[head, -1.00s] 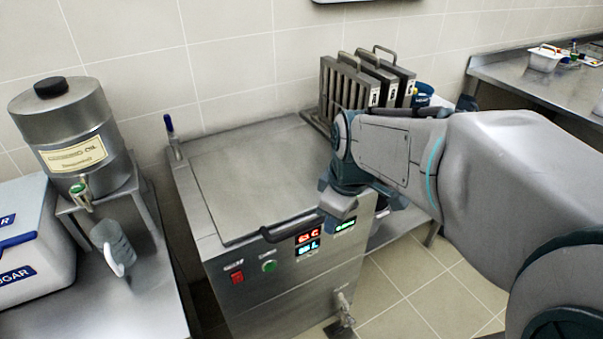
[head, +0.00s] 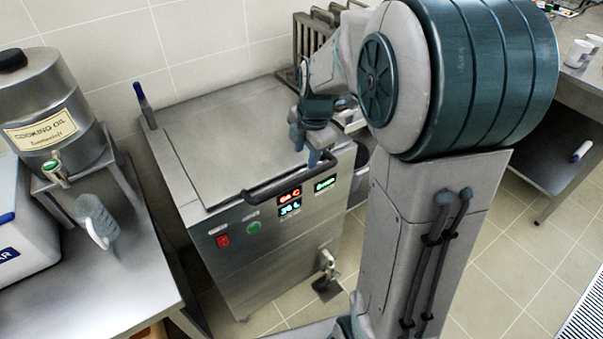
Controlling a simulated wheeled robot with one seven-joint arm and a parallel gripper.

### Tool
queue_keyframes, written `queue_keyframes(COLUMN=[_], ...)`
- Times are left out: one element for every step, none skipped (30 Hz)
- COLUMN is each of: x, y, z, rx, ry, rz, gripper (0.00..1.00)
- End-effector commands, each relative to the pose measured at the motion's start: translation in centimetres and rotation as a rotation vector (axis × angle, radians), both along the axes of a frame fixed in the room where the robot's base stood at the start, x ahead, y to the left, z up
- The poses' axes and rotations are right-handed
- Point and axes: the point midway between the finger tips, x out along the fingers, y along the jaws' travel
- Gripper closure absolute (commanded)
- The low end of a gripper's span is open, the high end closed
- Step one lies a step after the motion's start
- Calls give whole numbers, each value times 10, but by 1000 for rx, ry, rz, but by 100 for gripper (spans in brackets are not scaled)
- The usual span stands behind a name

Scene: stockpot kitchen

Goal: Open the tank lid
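The tank (head: 265,239) is a steel box on the floor with a flat grey lid (head: 225,135) that lies closed on top. A dark bar handle (head: 285,182) runs along the lid's front edge, above the lit displays. My gripper (head: 312,155) hangs over the lid's right side, close to the handle's right end. Its fingers are small and partly hidden by the wrist, so I cannot tell whether they are open or touching the handle.
A cooking oil drum (head: 52,112) and a clear jug (head: 97,220) stand on the left steel table (head: 95,275). A rack (head: 312,38) is behind my arm. A drain tap (head: 327,262) sticks out low on the tank's front. Cups (head: 578,52) stand on the right counter.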

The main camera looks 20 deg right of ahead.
Motion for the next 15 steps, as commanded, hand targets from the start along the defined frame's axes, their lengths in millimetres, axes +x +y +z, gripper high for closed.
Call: queue_keyframes(x=[1,2,4,5,6,8,9,10,11,12,13,14,15,15,16], y=[1,1,2,2,2,3,3,4,4,4,4,5,5,5,5], z=[-13,-20,-28,-35,-41,-49,-54,-59,-66,-70,-74,-79,-82,-85,-88], rx=[0,0,0,0,0,0,1,1,0,-1,-1,-1,0,0,0], ry=[6,6,6,7,5,5,5,5,5,4,4,3,2,2,2], rz=[0,0,0,0,-1,-2,-2,-2,-2,-1,-1,-1,-1,-2,-2], gripper=[60,60,60,60,60,60,60,60,60,60,60,60,60,60,60])
